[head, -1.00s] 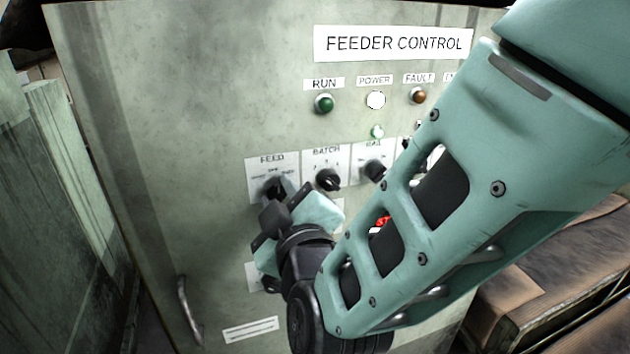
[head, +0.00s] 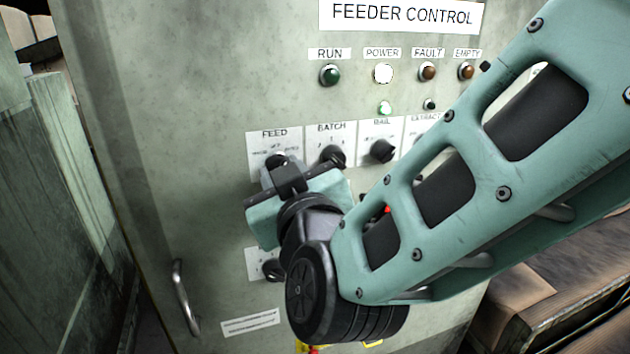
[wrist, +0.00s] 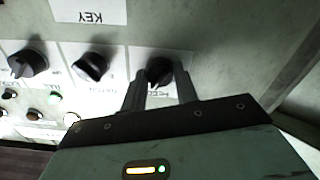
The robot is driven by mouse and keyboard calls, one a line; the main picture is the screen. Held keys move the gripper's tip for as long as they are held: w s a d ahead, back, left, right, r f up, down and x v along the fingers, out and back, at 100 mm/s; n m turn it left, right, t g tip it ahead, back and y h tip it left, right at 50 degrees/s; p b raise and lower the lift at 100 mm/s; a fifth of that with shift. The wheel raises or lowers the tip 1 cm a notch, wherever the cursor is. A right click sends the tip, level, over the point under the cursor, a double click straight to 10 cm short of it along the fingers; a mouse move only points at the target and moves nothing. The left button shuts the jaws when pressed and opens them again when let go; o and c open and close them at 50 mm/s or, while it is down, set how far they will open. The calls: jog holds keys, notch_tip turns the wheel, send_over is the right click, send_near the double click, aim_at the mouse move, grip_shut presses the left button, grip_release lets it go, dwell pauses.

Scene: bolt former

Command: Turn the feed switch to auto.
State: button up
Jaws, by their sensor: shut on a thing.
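The feed switch is a black rotary knob under the FEED label plate (head: 260,143) at the left end of a row of knobs. In the head view my gripper (head: 284,163) covers most of it. In the wrist view, which is upside down, the feed switch (wrist: 159,72) sits between my two fingers (wrist: 158,88), and the gripper is shut on it. The fingers come in from in front of the panel. The auto mark and the exact angle of the pointer are too small and hidden to read.
The batch knob (head: 333,156) stands close to the right of my gripper, with the rail knob (head: 382,151) beyond. The POWER lamp (head: 383,73) is lit white, with a small green lamp (head: 385,107) below. A key switch (head: 271,269) is underneath. A door handle (head: 184,299) is lower left.

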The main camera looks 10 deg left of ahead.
jog(key=shift+m+b, duration=1.45)
jog(key=shift+m, duration=0.35)
jog(key=o, duration=1)
jog(key=b+v, duration=0.1)
jog(key=v, duration=1.6)
jog(key=shift+s, duration=0.2)
